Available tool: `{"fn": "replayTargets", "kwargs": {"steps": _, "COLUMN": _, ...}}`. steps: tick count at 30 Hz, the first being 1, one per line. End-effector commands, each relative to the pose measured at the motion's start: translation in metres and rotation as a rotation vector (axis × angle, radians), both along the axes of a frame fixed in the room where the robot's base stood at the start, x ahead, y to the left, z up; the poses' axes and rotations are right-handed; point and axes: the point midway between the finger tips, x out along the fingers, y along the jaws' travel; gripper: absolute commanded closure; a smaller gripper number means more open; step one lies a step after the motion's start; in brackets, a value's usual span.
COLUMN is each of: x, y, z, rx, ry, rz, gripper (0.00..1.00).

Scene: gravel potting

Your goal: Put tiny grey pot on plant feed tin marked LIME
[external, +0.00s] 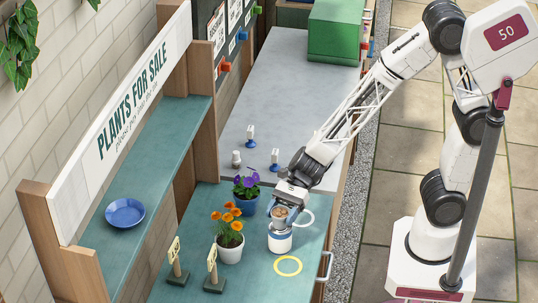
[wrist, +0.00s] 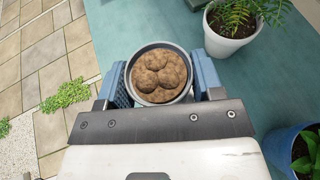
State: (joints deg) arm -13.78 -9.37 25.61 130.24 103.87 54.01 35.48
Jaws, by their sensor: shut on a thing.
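The tiny grey pot (wrist: 160,44) is held between the two blue fingers of my gripper (wrist: 162,82), with brown lumps filling it. In the external view the pot (external: 281,223) is upright, directly over a white tin with a blue band (external: 280,243). I cannot tell whether its base touches the tin. No LIME marking can be read on this tin. My gripper (external: 284,204) comes down on the pot from above. The tin is hidden in the wrist view.
An orange-flowered white pot (external: 230,251) and a purple-flowered blue pot (external: 248,205) stand close on the left. Two small signs (external: 175,263) stand at the front left. A yellow ring (external: 288,266) marks clear bench in front. A white loop (external: 307,218) is right of the gripper.

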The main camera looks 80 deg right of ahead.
Motion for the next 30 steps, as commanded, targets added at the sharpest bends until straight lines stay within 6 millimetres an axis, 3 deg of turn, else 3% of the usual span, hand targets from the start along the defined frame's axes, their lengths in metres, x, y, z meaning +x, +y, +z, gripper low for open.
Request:
{"fn": "replayTargets", "kwargs": {"steps": 8, "x": 0.0, "y": 0.0, "z": -0.003, "rx": 0.0, "ry": 0.0, "rz": 0.0, "gripper": 0.65}}
{"fn": "replayTargets", "kwargs": {"steps": 9, "x": 0.0, "y": 0.0001, "z": -0.0033, "rx": 0.0, "ry": 0.0, "rz": 0.0, "gripper": 0.36}}
{"fn": "replayTargets", "kwargs": {"steps": 14, "x": 0.0, "y": 0.0, "z": -0.003, "rx": 0.0, "ry": 0.0, "rz": 0.0, "gripper": 0.14}}
{"fn": "replayTargets", "kwargs": {"steps": 30, "x": -0.0015, "y": -0.005, "z": 0.0027, "rx": 0.001, "ry": -0.001, "rz": -0.001, "gripper": 0.14}}
